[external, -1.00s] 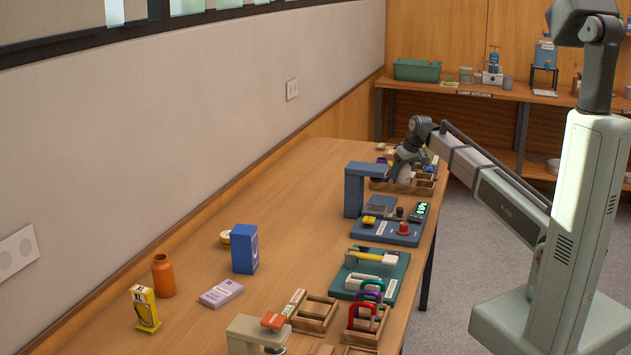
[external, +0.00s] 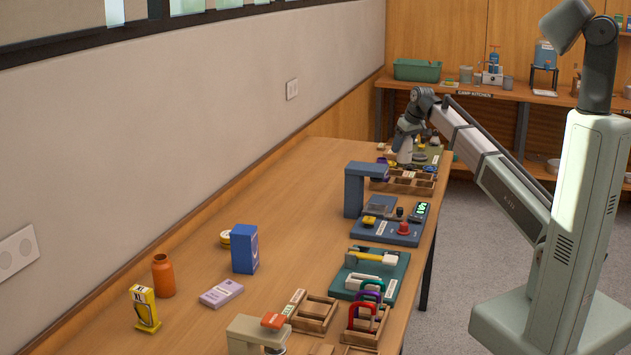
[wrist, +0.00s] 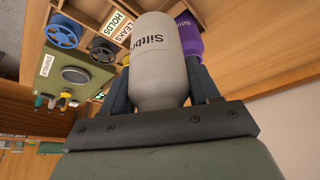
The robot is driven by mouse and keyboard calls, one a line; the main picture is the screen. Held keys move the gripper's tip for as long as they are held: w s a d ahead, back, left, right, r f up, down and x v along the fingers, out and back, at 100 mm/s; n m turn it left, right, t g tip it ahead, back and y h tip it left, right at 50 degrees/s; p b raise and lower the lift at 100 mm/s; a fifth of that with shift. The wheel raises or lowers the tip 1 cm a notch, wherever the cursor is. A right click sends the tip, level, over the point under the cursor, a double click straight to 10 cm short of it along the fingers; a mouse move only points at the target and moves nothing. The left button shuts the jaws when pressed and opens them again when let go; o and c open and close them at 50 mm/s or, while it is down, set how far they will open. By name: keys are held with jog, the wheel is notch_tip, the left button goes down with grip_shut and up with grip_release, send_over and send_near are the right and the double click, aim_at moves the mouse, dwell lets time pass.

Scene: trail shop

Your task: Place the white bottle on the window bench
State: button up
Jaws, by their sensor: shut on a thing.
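The white bottle (wrist: 158,55) is upside down in the wrist view, with dark lettering on its side. My gripper (wrist: 161,88) is shut on it, with one dark finger on each side. In the external view the white bottle (external: 404,153) hangs roughly upright below my gripper (external: 407,131), over the far end of the bench near a wooden compartment tray. The long wooden bench (external: 325,190) runs along the wall under the window; I cannot tell whether it is the window bench.
The wooden tray (external: 408,187) stands below the bottle, with a purple bottle (wrist: 188,36) nearby. A blue stand (external: 355,190) and a green board (external: 400,272) line the right edge. The middle left of the bench is clear, short of a blue box (external: 244,249).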

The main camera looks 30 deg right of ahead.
notch_tip(320, 180, up, 11)
jog(key=shift+f, duration=0.1)
jog(key=s+a+n+g+y, duration=0.1)
jog(key=a+n, duration=0.1)
jog(key=a, duration=0.6)
jog(key=s+a+n+y, duration=0.1)
jog(key=s+a+n, duration=0.15)
jog(key=a, duration=0.55)
jog(key=s+a+n+g+y, duration=0.1)
jog(key=s+a+n, duration=0.55)
jog(key=a, duration=0.65)
jog(key=s+a+n+g, duration=0.2)
jog(key=s+a+n, duration=0.1)
jog(key=s+a, duration=0.75)
jog(key=s+a+n+g+y, duration=0.1)
jog(key=s+a+n, duration=0.4)
jog(key=a, duration=1)
jog(key=shift+m, duration=0.5)
jog(key=shift+s+d+f, duration=0.1)
jog(key=shift+d+f, duration=0.1)
jog(key=shift+f, duration=5.15)
jog(key=shift+d+f, duration=0.2)
jog(key=shift+f, duration=5.15)
jog(key=shift+f, duration=0.15)
jog(key=o, duration=1.2)
